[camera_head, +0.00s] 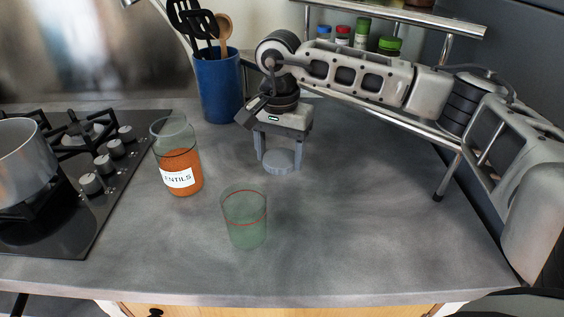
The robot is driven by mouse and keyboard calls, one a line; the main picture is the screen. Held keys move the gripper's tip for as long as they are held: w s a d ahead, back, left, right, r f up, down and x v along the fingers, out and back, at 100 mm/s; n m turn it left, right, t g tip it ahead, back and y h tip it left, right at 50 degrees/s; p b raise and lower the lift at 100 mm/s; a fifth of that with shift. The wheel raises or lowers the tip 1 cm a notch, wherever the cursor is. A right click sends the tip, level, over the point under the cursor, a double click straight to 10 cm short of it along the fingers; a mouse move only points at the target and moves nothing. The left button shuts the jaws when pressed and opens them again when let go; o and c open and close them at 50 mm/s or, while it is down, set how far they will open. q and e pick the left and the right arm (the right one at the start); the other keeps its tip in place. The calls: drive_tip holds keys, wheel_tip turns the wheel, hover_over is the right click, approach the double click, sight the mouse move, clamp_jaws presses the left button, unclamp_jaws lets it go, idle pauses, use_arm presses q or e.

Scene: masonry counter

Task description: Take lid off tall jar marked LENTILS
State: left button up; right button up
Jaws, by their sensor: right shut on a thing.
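The tall glass jar marked LENTILS (178,172) stands upright on the counter, right of the stove. It holds orange lentils, and its top shows no lid on it. My right gripper (280,158) is to the right of the jar and apart from it, pointing down. Its two fingers are shut on a round grey lid (282,167). The lid is level, at or just above the counter; I cannot tell if it touches. My left gripper is not in view.
A greenish glass container with a red band (245,222) stands in front of the lid. A blue utensil crock (218,88) is behind. A stove (70,215) with a pot (24,160) is at left. A metal rack with small jars is at the back right. The counter's right front is clear.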

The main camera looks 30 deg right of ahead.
sight(282, 156)
drive_tip(key=shift+w+d+f, duration=0.15)
drive_tip(key=shift+d+f, duration=0.1)
drive_tip(key=shift+f, duration=0.05)
wheel_tip(282, 156, down, 3)
drive_tip(key=shift+w+d+f+p, duration=0.1)
drive_tip(key=shift+d+p, duration=0.05)
drive_tip(key=shift+p, duration=0.4)
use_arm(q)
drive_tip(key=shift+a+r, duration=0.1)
use_arm(e)
drive_tip(key=shift+f, duration=0.15)
drive_tip(key=shift+f+b, duration=0.25)
drive_tip(key=shift+b, duration=0.05)
drive_tip(key=o, duration=1.1)
drive_tip(key=shift+r, duration=0.1)
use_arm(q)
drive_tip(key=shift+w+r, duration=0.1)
